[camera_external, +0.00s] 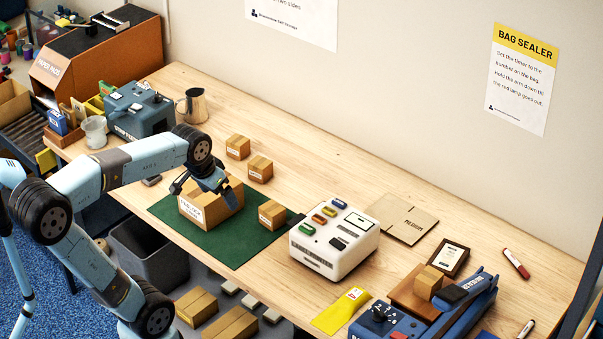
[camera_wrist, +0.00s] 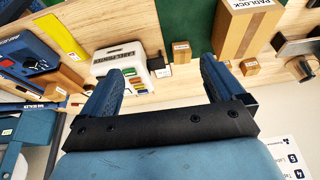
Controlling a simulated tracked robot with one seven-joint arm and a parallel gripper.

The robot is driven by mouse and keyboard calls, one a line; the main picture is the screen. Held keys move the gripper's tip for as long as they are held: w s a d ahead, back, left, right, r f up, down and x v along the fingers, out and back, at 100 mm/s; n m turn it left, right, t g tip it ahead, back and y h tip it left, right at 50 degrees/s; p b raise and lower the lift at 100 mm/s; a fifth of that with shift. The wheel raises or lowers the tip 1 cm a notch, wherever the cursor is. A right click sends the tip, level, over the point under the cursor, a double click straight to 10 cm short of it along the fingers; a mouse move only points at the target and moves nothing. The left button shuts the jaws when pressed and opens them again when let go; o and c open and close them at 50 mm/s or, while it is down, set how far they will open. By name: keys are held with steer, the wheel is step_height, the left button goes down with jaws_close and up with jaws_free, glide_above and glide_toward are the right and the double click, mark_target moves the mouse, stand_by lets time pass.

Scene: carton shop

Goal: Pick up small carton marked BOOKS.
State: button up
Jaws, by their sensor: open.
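Several small brown cartons are in view, and their labels are too small to read, so I cannot tell which is marked BOOKS. In the external view two stand behind the green mat, one farther left (camera_external: 237,147) and one nearer (camera_external: 260,168). A third small carton (camera_external: 271,213) stands at the mat's right side, by the label printer; it also shows in the wrist view (camera_wrist: 181,50). Another small carton (camera_external: 428,283) is at the sealer on the right. My gripper (camera_external: 205,185) is open and empty, appearing above the larger PADLOCK carton (camera_external: 205,207); its fingers (camera_wrist: 163,66) are spread in the wrist view.
The white label printer (camera_external: 334,245) stands right of the green mat (camera_external: 240,242). A flat carton (camera_external: 403,218) lies behind it. A blue machine (camera_external: 138,108) and metal jug (camera_external: 192,105) stand at the left. The wood behind the small cartons is mostly clear.

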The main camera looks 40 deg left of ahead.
steer(key=w+a+f+g, duration=0.1)
steer(key=w+f, duration=0.1)
steer(key=w, duration=0.5)
steer(key=w+a+f+g, duration=0.1)
steer(key=w+f, duration=0.1)
steer(key=w, duration=0.4)
steer(key=m+g, duration=0.1)
steer(key=g, duration=0.1)
glide_toward(272, 208)
steer(key=f, duration=0.7)
steer(key=shift+w, duration=0.3)
steer(key=shift+s+f, duration=0.15)
steer(key=shift+f, duration=2.7)
steer(key=c, duration=1.1)
steer(key=shift+o, duration=0.2)
